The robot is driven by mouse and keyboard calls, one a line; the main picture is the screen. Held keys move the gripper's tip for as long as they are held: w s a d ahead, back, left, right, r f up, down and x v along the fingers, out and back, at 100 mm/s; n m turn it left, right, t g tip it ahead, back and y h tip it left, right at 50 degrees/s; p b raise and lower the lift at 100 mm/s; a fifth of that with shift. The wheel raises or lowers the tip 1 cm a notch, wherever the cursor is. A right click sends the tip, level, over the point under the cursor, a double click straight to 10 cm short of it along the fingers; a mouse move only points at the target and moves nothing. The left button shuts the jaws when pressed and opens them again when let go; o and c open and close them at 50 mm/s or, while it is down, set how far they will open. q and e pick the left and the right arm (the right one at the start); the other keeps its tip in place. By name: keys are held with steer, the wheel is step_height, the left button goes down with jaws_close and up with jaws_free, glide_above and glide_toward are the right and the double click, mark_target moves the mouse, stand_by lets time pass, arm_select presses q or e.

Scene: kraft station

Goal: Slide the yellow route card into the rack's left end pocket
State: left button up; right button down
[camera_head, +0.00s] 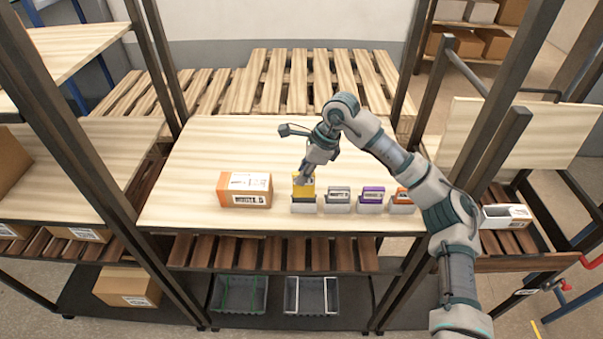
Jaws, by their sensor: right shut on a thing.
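The yellow route card (303,191) is upright at the leftmost pocket of the rack (303,208). Its lower part meets the pocket's grey front in the picture; I cannot tell how deep it sits. My right gripper (304,180) points down from above and is shut on the card's top edge. The other pockets hold a grey card (339,192), a purple card (372,192) and an orange card (403,194). My right arm passes close to the orange card. My left gripper is not in view.
An orange and brown labelled box (244,189) stands left of the rack on the wooden table (185,200). Dark posts flank the table. The tabletop behind the box and rack is clear. Two bins (238,294) (312,295) sit below.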

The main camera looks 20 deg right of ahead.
mark_target(297, 196)
steer(key=shift+d+f, duration=0.25)
steer(key=shift+f, duration=0.25)
steer(key=shift+a+f+b, duration=0.1)
steer(key=shift+f+b, duration=0.1)
steer(key=shift+b, duration=0.15)
steer(key=shift+f, duration=0.3)
steer(key=shift+f+b, duration=0.25)
steer(key=shift+b, duration=0.1)
steer(key=shift+f, duration=0.4)
steer(key=shift+f+b, duration=0.35)
steer(key=shift+b, duration=0.1)
steer(key=shift+a+f, duration=0.1)
steer(key=shift+f, duration=0.05)
steer(key=c, duration=1.1)
jaws_free()
